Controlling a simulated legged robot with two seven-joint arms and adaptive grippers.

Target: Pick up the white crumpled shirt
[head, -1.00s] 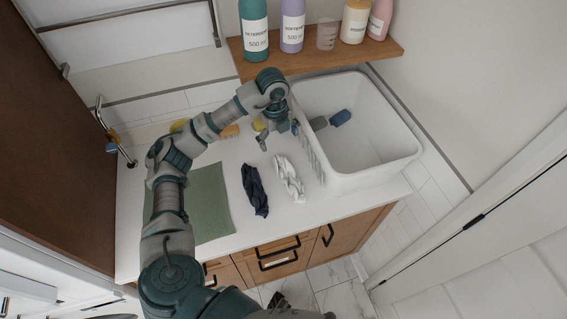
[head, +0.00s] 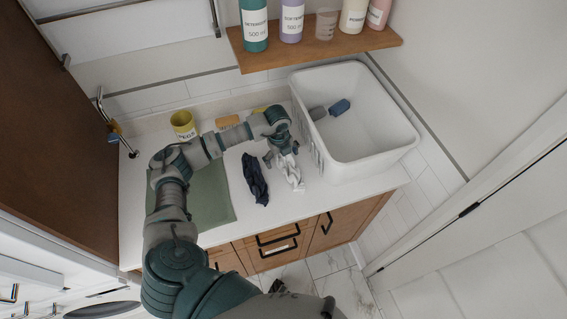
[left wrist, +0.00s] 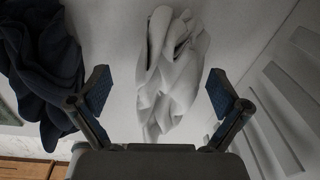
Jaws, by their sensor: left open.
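The white crumpled shirt (head: 291,172) lies on the white counter, with its far end hidden under my left gripper in the head view. In the left wrist view the shirt (left wrist: 172,75) lies between the two spread fingers, and no contact shows. My left gripper (head: 282,157) is open and over the far part of the shirt; its blue-padded fingers (left wrist: 159,93) also show in the left wrist view. My right gripper is not in view.
A dark navy cloth (head: 254,179) lies just left of the shirt. A white basket (head: 372,150) with grey and blue items stands close on the right. A green mat (head: 209,200), yellow cup (head: 183,124) and shelf of bottles (head: 313,49) are around.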

